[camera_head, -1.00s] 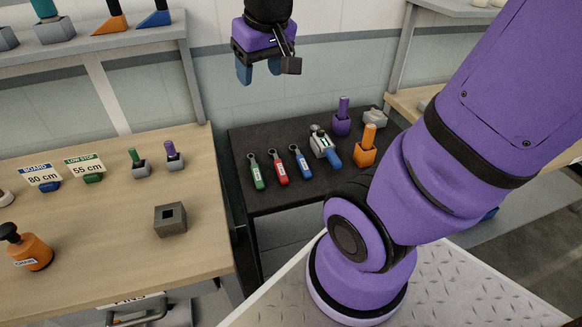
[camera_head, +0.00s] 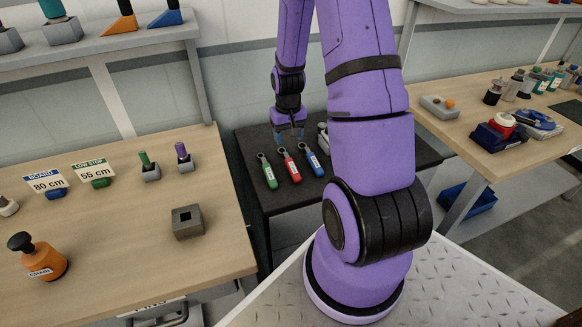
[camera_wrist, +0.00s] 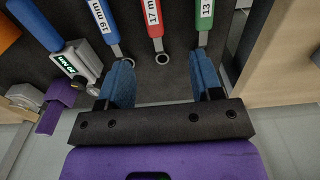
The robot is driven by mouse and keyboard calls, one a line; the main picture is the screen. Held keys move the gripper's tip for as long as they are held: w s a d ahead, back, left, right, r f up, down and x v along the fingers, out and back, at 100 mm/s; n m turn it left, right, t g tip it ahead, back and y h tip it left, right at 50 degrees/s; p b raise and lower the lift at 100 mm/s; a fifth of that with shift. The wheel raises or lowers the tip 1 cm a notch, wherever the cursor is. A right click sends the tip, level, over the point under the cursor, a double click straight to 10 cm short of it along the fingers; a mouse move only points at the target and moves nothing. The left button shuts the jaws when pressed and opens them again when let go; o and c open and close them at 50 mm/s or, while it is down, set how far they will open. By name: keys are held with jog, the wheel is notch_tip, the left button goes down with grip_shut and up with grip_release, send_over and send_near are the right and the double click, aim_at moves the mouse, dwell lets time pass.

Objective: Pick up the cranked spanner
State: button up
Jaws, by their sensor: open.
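Three ring-ended spanners lie side by side on a black table (camera_head: 250,136): green (camera_head: 268,172), red (camera_head: 290,167) and blue (camera_head: 312,161). I cannot tell which one is cranked. In the wrist view their labels read 13 on the green spanner (camera_wrist: 205,14), 17 on the red spanner (camera_wrist: 153,16) and 19 mm on the blue spanner (camera_wrist: 97,14). My gripper (camera_head: 290,137) is open and empty above the spanners' ring ends. In the wrist view the red spanner's ring shows between my blue fingertips (camera_wrist: 161,75), with no visible grip.
My arm hides much of the black table's right side in the head view. A wooden bench (camera_head: 120,215) stands left, another (camera_head: 495,160) right.

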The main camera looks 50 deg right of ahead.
notch_tip(320, 180, down, 2)
send_over(291, 164)
jog(key=f, duration=0.5)
jog(key=shift+s+a+f, duration=0.1)
jog(key=shift+s+f, duration=0.1)
jog(key=shift+f, duration=0.2)
jog(key=shift+w+f, duration=0.15)
jog(key=shift+f, duration=1.2)
jog(key=shift+w+f, duration=0.1)
jog(key=shift+f, duration=1.25)
jog(key=shift+c, duration=0.4)
jog(key=c, duration=1)
